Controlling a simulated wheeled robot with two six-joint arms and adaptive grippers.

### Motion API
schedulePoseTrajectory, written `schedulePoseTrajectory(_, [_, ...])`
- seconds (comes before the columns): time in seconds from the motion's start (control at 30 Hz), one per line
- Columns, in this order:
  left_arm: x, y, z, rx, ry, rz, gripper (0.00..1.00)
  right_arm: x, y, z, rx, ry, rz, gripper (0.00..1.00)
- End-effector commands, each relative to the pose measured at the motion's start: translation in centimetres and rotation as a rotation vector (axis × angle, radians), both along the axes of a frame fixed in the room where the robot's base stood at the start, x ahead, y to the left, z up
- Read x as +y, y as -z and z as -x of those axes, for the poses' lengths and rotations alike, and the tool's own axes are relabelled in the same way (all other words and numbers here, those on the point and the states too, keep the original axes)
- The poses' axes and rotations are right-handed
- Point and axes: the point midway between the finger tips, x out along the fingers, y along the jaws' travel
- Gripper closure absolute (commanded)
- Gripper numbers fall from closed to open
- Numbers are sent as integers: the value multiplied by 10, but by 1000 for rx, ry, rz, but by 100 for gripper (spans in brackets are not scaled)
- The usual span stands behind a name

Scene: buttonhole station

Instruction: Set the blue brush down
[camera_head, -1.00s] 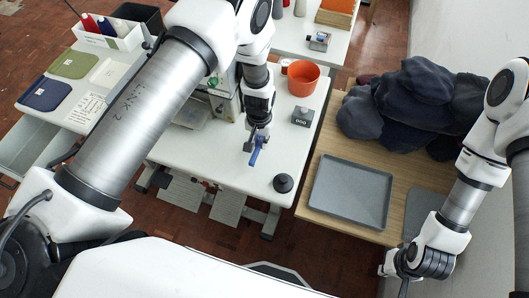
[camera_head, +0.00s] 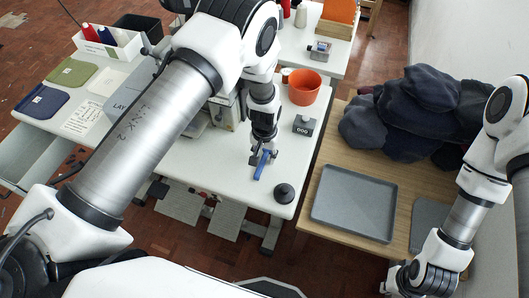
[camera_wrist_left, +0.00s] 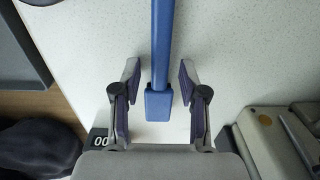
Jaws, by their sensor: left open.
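The blue brush (camera_head: 261,167) is on the white table (camera_head: 231,165), near its front edge. In the left wrist view the brush (camera_wrist_left: 161,45) runs straight up the picture, its wider blue end (camera_wrist_left: 158,105) between my fingers. My left gripper (camera_head: 264,155) is right over the brush. In the left wrist view its fingers (camera_wrist_left: 158,72) are open, one on each side of the brush, with a gap on both sides. My right gripper (camera_head: 397,279) is low at the right, away from the brush; its fingers are too hidden to read.
A black round knob-like object (camera_head: 284,193) stands close to the brush at the table corner. A grey block marked with zeros (camera_head: 304,125) and an orange pot (camera_head: 303,87) are behind. A grey tray (camera_head: 354,203) and dark cloth heap (camera_head: 415,108) lie on the wooden table.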

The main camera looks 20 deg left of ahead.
Motion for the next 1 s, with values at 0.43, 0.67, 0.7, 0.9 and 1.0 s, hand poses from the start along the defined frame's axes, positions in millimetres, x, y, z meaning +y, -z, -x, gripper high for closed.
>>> schedulePoseTrajectory(0.43, [-1,-83,-1,-5,1,-1,57,0,16,0,0,0,0,100])
schedulePoseTrajectory(0.67, [-1,-119,0,-1,-1,0,57,0,21,0,0,0,0,100])
schedulePoseTrajectory(0.7, [-1,-121,0,-1,-1,0,57,0,21,0,0,0,0,100])
schedulePoseTrajectory(0.9, [-1,-122,0,0,0,0,57,0,20,0,0,0,0,100])
schedulePoseTrajectory(1.0, [1,-118,3,3,-2,-2,57,0,20,0,0,0,0,100])
